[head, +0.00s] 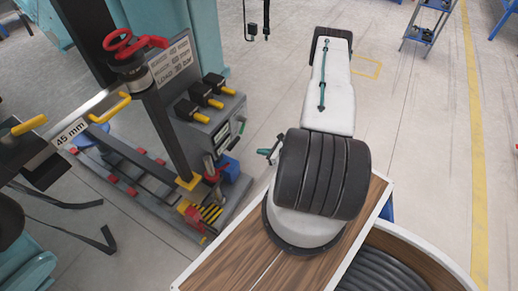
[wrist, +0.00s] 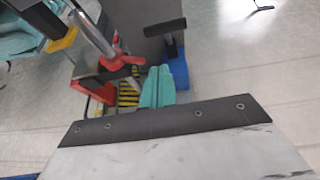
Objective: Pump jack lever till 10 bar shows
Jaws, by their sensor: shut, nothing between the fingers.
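The jack (head: 222,172) stands low at the near end of the grey bench, with red and blue parts. In the wrist view a bright metal rod (wrist: 92,35) slants up from a red part (wrist: 118,62). A dark T-shaped bar (wrist: 165,36) rises beside a blue block (wrist: 176,72). I cannot tell for certain which is the lever. My gripper (head: 268,152) has teal fingers, shut and empty, right of the jack in the head view. In the wrist view its fingers (wrist: 158,86) appear in front of the red and blue parts. No pressure reading is legible.
A dark post with a red handwheel (head: 132,43) stands behind the jack. A sign (head: 172,62) and several black-and-yellow blocks (head: 207,90) are near it. A "45 mm" plate (head: 68,133) is at left. Yellow-black stripes (head: 210,214) mark the bench end. Open floor lies right.

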